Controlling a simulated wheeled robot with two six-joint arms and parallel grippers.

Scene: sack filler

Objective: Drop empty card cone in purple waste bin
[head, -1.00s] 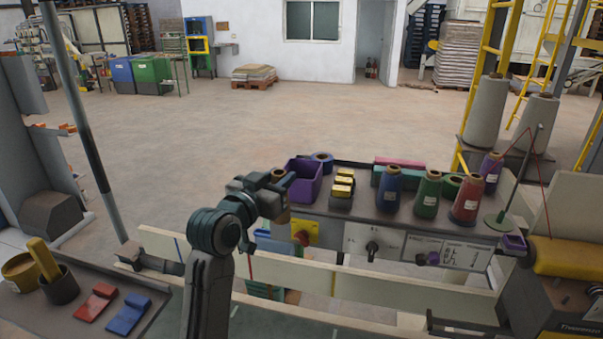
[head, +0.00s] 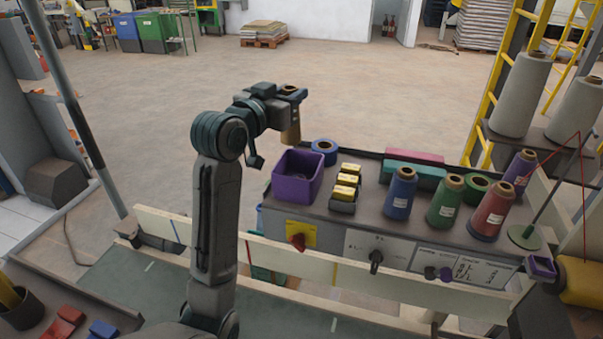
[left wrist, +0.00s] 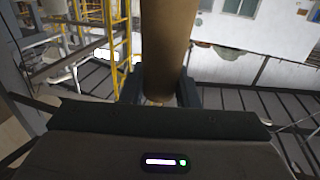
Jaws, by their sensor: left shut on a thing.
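My left gripper (head: 292,95) is shut on the empty brown card cone (head: 291,134). The cone hangs below the jaws, roughly upright, in the head view. In the left wrist view the cone (left wrist: 166,45) stands between the two dark fingers. The purple waste bin (head: 292,189) is an open square box at the left end of the grey machine top. The cone shows just above the bin's far rim in the picture, apart from the bin's near wall. I cannot tell whether it is over the opening. My right gripper is not in view.
Beside the bin are a blue tape roll (head: 325,148) and a tray with yellow blocks (head: 344,201). Blue (head: 399,196), green (head: 443,204) and red (head: 491,214) thread cones stand farther right. A pale rail (head: 290,278) runs along the front.

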